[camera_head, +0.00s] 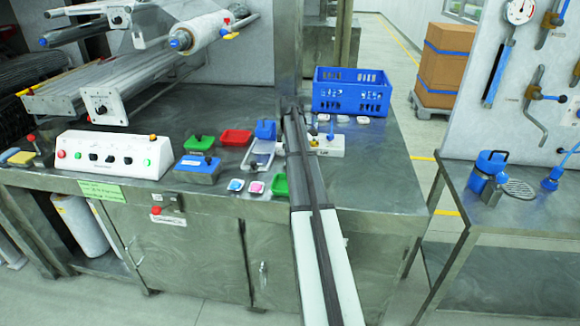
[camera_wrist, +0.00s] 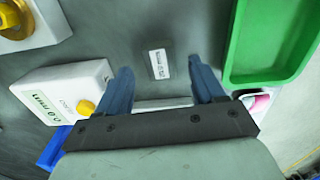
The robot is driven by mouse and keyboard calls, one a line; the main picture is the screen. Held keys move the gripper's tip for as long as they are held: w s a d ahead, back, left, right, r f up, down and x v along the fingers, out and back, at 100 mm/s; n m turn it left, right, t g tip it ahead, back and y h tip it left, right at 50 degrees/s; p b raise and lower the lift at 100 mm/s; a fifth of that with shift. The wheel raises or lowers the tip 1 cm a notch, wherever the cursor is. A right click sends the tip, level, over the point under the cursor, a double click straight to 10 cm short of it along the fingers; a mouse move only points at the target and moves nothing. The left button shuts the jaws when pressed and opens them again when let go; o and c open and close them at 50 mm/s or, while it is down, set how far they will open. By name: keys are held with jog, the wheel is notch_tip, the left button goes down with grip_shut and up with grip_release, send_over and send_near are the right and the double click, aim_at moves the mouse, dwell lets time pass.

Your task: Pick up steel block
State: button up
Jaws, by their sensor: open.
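In the head view my arm covers the gripper. No piece can be told for sure as the steel block.
A white block with a yellow knob (camera_wrist: 68,108) stands left of my fingers; a green tray (camera_wrist: 272,38) is at right. The bench also holds a red tray (camera_head: 235,137), a blue crate (camera_head: 350,92) and a white control box (camera_head: 113,155).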

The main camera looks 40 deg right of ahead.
notch_tip(320, 180, down, 2)
jog(key=shift+f, duration=0.2)
grip_shut()
dwell(0.5)
jog(key=shift+r, duration=0.15)
